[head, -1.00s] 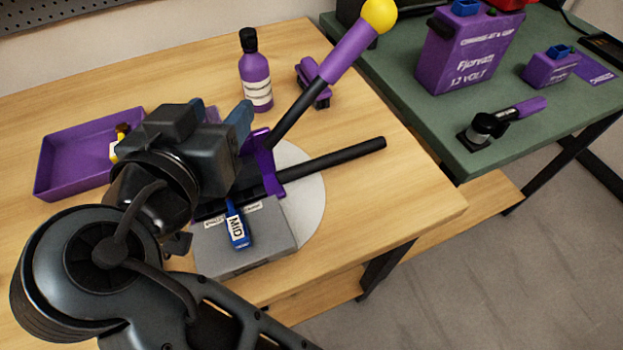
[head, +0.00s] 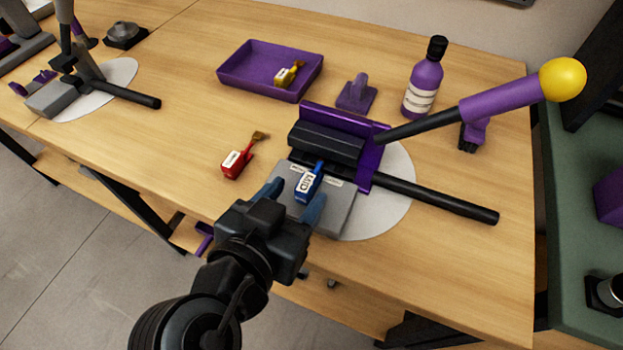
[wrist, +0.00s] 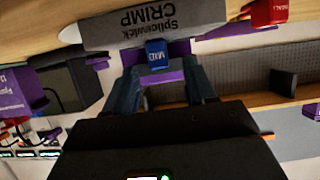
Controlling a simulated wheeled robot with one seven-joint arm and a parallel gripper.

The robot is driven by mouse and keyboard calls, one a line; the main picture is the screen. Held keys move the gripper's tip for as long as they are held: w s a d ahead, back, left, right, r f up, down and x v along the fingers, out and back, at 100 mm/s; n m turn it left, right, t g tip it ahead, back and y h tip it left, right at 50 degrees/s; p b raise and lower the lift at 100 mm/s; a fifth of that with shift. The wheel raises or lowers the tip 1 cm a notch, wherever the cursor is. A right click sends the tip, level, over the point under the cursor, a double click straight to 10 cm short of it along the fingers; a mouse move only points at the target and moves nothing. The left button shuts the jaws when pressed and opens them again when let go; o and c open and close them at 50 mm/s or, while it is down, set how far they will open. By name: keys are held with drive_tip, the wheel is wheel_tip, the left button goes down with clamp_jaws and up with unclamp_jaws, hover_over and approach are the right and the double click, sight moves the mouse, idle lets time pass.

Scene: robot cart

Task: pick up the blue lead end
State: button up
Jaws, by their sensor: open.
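The blue lead end (head: 308,185), labelled MID, lies on the grey block of the crimp press (head: 326,209), below the press's black jaw. In the wrist view the blue lead end (wrist: 156,56) shows between my fingers but beyond their tips, against the block marked CRIMP (wrist: 150,22). My gripper (head: 293,200) is open and empty, on the near side of the lead end, with one blue-grey finger to each side of it. The fingers also show in the wrist view (wrist: 162,80). I see no contact between the fingers and the lead end.
A red lead end (head: 238,161) lies on the table left of the press. A purple tray (head: 235,80) with a yellow lead end (head: 287,76) is behind. The press lever (head: 480,105) with its yellow knob rises right. A purple bottle (head: 424,85) stands behind it.

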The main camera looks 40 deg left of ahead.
sight(300, 193)
drive_tip(key=shift+x, duration=1.7)
drive_tip(key=shift+f, duration=0.1)
clamp_jaws()
